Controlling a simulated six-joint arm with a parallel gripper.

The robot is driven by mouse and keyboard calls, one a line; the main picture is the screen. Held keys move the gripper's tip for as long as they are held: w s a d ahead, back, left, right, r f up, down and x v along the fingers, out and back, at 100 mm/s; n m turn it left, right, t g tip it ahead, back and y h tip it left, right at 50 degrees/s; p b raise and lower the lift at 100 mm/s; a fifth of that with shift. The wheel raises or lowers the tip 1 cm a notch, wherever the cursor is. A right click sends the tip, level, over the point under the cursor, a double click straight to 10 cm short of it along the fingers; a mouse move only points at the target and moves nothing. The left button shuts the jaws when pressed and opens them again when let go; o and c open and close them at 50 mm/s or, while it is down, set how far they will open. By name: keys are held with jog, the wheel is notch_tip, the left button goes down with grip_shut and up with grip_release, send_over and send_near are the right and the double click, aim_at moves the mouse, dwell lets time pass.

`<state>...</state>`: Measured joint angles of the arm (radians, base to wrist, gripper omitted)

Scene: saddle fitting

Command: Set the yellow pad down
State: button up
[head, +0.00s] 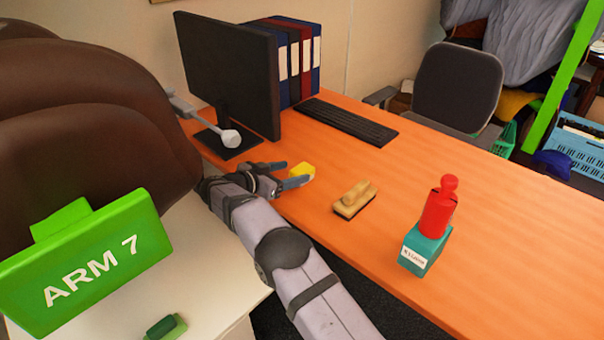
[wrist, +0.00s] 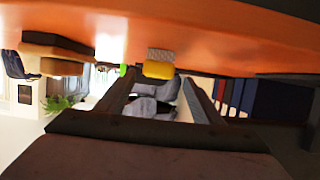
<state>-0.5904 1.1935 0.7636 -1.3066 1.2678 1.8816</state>
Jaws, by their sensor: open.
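The small yellow pad (head: 301,171) is at the tips of my gripper (head: 289,175), near the desk's left edge. In the wrist view, which appears upside down, the yellow pad (wrist: 158,70) shows between and just beyond the fingertips of my gripper (wrist: 159,84). The fingers are spread, with a gap on both sides of the pad. A grey patterned patch borders the pad there; I cannot tell whether it belongs to it. The pad looks at or very near the orange desk top (head: 400,175); its underside is hidden.
A wooden stamp (head: 354,200) and a red figure (head: 439,205) on a teal box (head: 424,250) stand to the right. A monitor (head: 230,75), binders (head: 300,60) and a keyboard (head: 345,122) are behind. The desk between the keyboard and the wooden stamp is clear.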

aim_at(299, 170)
jog(key=shift+p+x, duration=0.6)
jog(key=shift+x, duration=1.95)
jog(key=shift+s+d+r, duration=0.1)
jog(key=shift+s+d, duration=0.05)
jog(key=c, duration=1.2)
notch_tip(299, 170, up, 10)
jog(key=shift+b, duration=0.5)
